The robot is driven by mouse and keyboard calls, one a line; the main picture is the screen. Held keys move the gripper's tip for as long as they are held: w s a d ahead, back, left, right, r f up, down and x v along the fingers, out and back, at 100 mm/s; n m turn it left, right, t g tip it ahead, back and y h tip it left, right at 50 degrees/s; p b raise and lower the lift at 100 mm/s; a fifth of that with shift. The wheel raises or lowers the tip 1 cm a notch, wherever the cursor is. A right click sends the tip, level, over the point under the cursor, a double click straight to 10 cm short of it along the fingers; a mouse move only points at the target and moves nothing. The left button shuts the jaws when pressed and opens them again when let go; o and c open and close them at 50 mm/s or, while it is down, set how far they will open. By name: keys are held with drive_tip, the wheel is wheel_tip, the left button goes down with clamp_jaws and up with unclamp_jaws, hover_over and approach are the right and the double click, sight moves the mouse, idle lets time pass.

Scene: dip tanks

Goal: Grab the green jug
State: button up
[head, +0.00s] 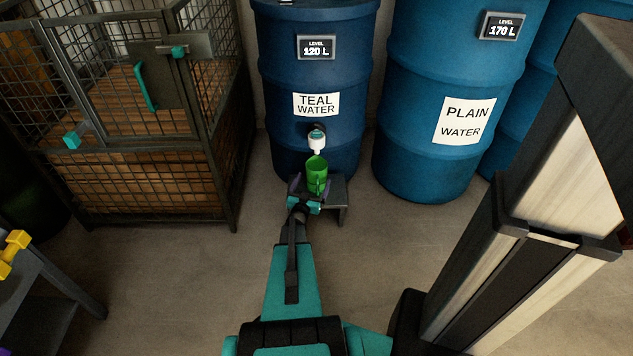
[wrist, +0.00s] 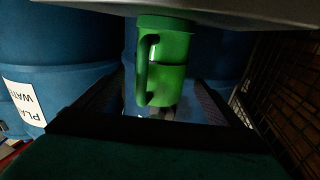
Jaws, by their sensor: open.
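The green jug (head: 317,173) stands upright on a small grey stool (head: 334,200), below the white tap (head: 317,140) of the TEAL WATER barrel (head: 315,70). My gripper (head: 309,189) is open at the near side of the jug, its fingers pointing toward it. In the wrist view the jug (wrist: 172,75) lies between the two dark fingers, its handle facing the camera. A gap shows on both sides of the jug there. Whether the fingers reach past the jug's sides is hard to tell.
A PLAIN WATER barrel (head: 450,95) stands to the right. A wire cage (head: 130,110) with a teal handle stands to the left. A dark bench (head: 45,295) with a yellow object is at the lower left. Bare floor (head: 170,280) lies between.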

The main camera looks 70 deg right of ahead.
sight(314, 181)
drive_tip(key=shift+d+f, duration=0.25)
drive_tip(key=shift+d, duration=0.45)
drive_tip(key=d+b, duration=0.1)
drive_tip(key=d, duration=0.2)
drive_tip(key=shift+w+f, duration=0.1)
drive_tip(key=shift+d, duration=0.35)
drive_tip(key=c, duration=1.5)
drive_tip(key=shift+r, duration=0.3)
drive_tip(key=shift+c, duration=0.2)
